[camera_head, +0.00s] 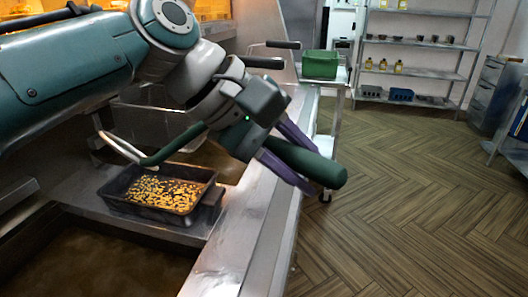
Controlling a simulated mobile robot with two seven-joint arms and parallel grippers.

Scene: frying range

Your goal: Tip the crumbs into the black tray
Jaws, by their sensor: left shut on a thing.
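The black tray (150,213) sits on the metal ledge of the fryer at lower left. Yellow and dark brown crumbs (160,190) are spread across its inside. My left gripper (308,165), with purple fingers, is shut on a thick dark green handle (332,176) to the right of the tray, above the counter edge. My right gripper is not in view.
A green container (320,65) stands on a cart at the back. Open floor (400,190) lies to the right.

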